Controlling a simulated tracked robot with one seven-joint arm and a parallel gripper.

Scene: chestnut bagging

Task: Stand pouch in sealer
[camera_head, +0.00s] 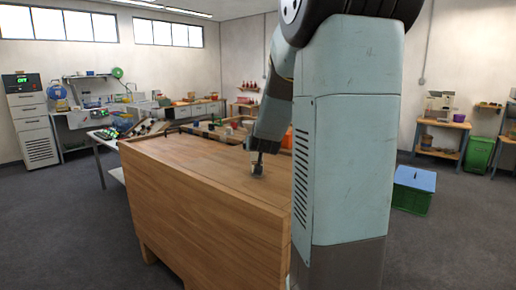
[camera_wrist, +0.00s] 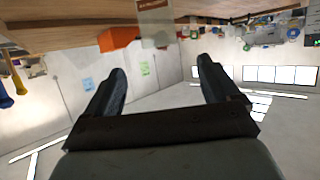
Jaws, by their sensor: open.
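My gripper (camera_head: 258,170) is low over the wooden bench top, partly beside my own arm in the head view. In the wrist view my gripper (camera_wrist: 160,64) has its two dark fingers wide apart with nothing between them. Beyond the fingertips is a pale, see-through panel (camera_wrist: 157,36) with a brown part at the picture's top edge; it may be the pouch, but I cannot tell. The wrist picture is upside down. I cannot pick out the sealer for sure in either view.
The wooden bench (camera_head: 200,215) has a mostly bare near top. Small items and an orange block (camera_head: 287,138) stand past it; my arm hides part. A green crate with a blue lid (camera_head: 414,180) is on the floor at right.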

